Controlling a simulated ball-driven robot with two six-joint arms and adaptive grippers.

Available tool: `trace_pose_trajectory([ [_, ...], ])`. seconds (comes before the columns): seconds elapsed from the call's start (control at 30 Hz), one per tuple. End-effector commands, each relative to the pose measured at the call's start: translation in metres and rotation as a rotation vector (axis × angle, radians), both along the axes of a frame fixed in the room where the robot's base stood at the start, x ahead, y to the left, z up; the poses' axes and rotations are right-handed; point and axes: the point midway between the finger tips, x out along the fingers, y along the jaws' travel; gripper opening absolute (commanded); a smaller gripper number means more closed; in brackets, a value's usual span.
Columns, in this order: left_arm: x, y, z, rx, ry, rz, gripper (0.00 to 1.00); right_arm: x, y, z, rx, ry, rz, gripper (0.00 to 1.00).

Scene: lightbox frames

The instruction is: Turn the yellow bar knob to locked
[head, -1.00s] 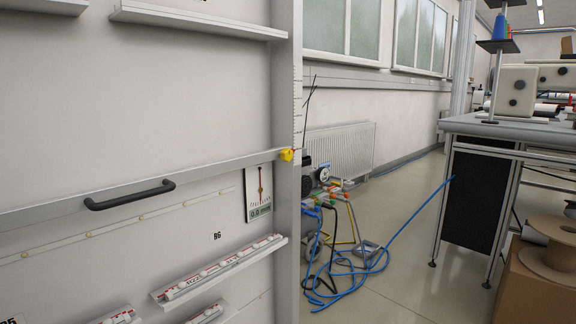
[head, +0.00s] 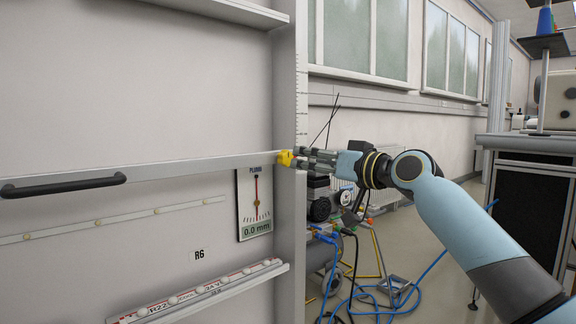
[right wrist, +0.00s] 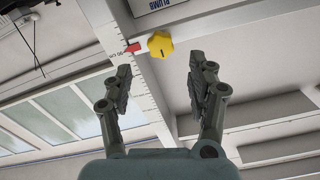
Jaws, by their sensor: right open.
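The yellow knob (head: 285,158) sits at the right end of a grey horizontal bar (head: 200,162), where the bar meets the upright post. In the right wrist view the knob (right wrist: 160,45) is lobed, with a short dark line on its face. A red marker (right wrist: 133,47) is beside it. My right gripper (head: 302,157) comes in from the right, its fingertips close to the knob in the head view. In the right wrist view its two fingers (right wrist: 160,75) are spread apart, with the knob beyond and between them. My left gripper is out of view.
A black handle (head: 65,185) is on the bar at the left. A plumb gauge (head: 255,208) reading 0.0 mm hangs below the bar. A ledge (head: 200,297) with labelled pieces is lower down. Blue hoses and equipment (head: 350,260) lie on the floor beyond the post.

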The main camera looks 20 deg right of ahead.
Motion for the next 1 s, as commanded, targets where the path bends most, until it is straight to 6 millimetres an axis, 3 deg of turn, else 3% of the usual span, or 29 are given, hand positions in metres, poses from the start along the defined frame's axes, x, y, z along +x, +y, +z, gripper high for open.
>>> trace_pose_trajectory([
  [0.2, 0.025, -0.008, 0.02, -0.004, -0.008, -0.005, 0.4, 0.042, 0.019, -0.003, 0.005, 0.002, 0.0, 0.58],
  [0.33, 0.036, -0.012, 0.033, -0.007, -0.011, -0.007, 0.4, 0.06, 0.027, -0.003, 0.004, 0.002, -0.001, 0.58],
  [0.5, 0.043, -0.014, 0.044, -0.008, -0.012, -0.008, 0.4, 0.072, 0.032, -0.002, 0.0, 0.002, -0.001, 0.58],
  [0.77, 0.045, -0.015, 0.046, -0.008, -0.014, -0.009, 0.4, 0.073, 0.033, -0.001, 0.0, 0.001, -0.001, 0.58],
  [1.0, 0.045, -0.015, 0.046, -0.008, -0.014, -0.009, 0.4, 0.073, 0.033, -0.001, 0.0, 0.002, -0.001, 0.3],
])
